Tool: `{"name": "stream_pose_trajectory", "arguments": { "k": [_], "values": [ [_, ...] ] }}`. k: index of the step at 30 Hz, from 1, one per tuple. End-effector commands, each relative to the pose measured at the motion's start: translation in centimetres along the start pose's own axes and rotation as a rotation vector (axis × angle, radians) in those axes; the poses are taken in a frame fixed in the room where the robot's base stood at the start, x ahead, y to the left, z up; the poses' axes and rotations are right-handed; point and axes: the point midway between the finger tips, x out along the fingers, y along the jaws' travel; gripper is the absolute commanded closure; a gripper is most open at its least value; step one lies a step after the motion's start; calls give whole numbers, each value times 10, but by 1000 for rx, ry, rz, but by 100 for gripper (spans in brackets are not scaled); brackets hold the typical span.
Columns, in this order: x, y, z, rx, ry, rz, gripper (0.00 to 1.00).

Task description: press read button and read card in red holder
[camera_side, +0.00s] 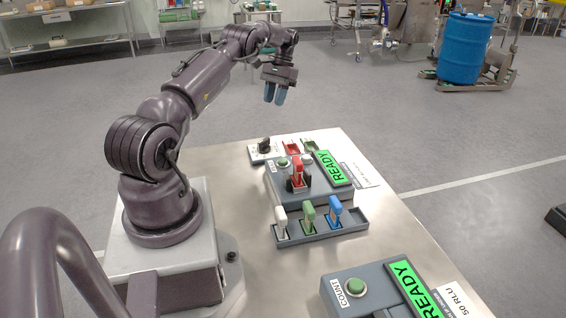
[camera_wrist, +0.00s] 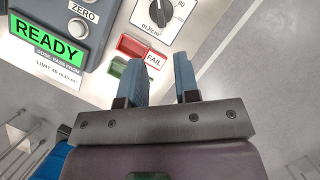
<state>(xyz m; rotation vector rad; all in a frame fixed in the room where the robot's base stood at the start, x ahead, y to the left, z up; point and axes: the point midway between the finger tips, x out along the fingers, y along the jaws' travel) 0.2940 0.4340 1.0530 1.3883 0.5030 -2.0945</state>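My gripper (camera_side: 275,92) is raised above and behind the far end of the metal table. Its two blue fingers stand apart with nothing between them, also in the wrist view (camera_wrist: 166,72). The grey reader box (camera_side: 335,197) has a green button (camera_side: 283,163), a pale button (camera_side: 307,158) and a green READY screen (camera_side: 333,168). The wrist view shows the READY screen (camera_wrist: 50,39) and the ZERO button (camera_wrist: 78,28). A red upright piece (camera_side: 297,171) stands in a dark slot on the box. A red tray (camera_side: 292,148) labelled FAIL also shows in the wrist view (camera_wrist: 132,44).
A rack (camera_side: 347,228) holds white (camera_side: 281,218), green (camera_side: 308,213) and blue (camera_side: 335,209) pieces. A black dial (camera_side: 264,145) and green tray (camera_side: 311,145) are at the far end. A COUNT box with green button (camera_side: 355,286) sits in front.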

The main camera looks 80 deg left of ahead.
Motion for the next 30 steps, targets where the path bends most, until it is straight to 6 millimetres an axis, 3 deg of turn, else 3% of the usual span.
{"name": "stream_pose_trajectory", "arguments": {
  "k": [1,3,4,30],
  "values": [
    [0,0,0,0,0,0,82],
    [0,0,0,0,0,0,98],
    [0,0,0,0,0,0,100],
    [0,0,0,0,0,0,100]
  ]
}}
